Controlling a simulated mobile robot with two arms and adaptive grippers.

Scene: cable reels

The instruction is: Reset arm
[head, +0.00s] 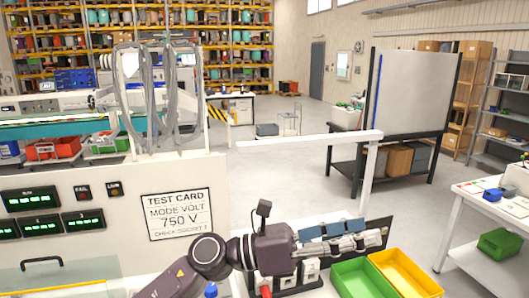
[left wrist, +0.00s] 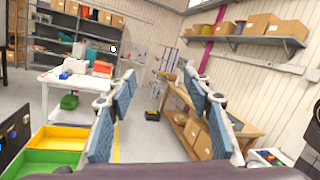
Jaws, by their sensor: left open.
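My left arm (head: 215,258) comes in from the bottom of the head view and reaches right. My left gripper (head: 352,236) is above the bench, near the green bin, with its fingers pointing right. In the left wrist view the blue-padded fingers of the left gripper (left wrist: 160,92) stand well apart, with nothing between them. My right arm and gripper show in neither view.
A green bin (head: 361,281) and a yellow bin (head: 404,272) lie close by the gripper. A test panel with a card (head: 180,213) stands left. A white side table (head: 462,220) is at right. Open floor (head: 285,175) lies beyond the bench.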

